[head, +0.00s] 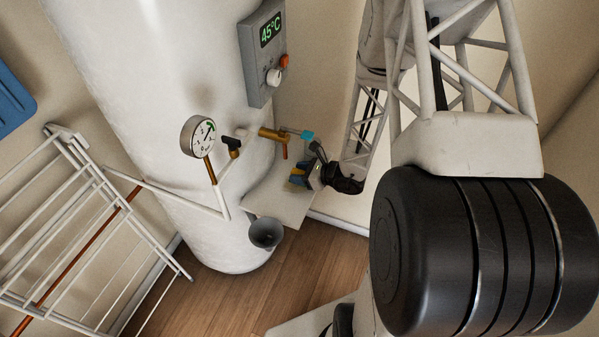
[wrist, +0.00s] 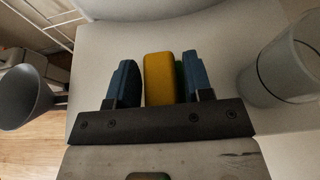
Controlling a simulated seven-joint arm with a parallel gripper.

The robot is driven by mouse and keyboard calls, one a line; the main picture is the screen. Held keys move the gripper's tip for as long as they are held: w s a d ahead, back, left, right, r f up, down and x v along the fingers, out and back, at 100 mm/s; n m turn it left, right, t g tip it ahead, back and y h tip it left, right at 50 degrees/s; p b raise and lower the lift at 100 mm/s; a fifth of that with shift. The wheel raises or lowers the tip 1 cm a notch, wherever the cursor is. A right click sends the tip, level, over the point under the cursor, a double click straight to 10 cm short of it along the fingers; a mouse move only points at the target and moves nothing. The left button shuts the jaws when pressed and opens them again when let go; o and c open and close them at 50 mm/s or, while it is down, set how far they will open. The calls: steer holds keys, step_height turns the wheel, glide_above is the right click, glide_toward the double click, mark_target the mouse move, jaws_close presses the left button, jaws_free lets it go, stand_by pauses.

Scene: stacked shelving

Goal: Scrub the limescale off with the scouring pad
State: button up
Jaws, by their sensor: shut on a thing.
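My gripper (head: 298,177) is beside the lower part of the white tank, above a small pale shelf (head: 284,207). In the wrist view my gripper (wrist: 160,82) has blue fingers shut on the scouring pad (wrist: 158,78), a yellow block with a green side facing the right finger. The pad shows only as a small yellow bit in the head view. The pale surface of the shelf (wrist: 95,60) lies beyond the fingers. I cannot make out a distinct limescale patch in either view.
A pressure gauge (head: 198,137) and a control box (head: 262,52) are on the tank (head: 150,80). A grey funnel (head: 266,233), a drying rack (head: 75,220) and a translucent cylinder (wrist: 283,70) are nearby.

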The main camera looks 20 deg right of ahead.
steer(key=shift+f, duration=0.3)
stand_by(0.5)
steer(key=shift+f, duration=0.35)
steer(key=shift+f, duration=0.35)
stand_by(1.8)
steer(key=shift+s, duration=0.1)
steer(key=shift+s, duration=0.65)
steer(key=shift+w, duration=0.2)
steer(key=shift+w+f, duration=0.15)
steer(key=shift+w, duration=0.65)
steer(key=shift+w, duration=0.15)
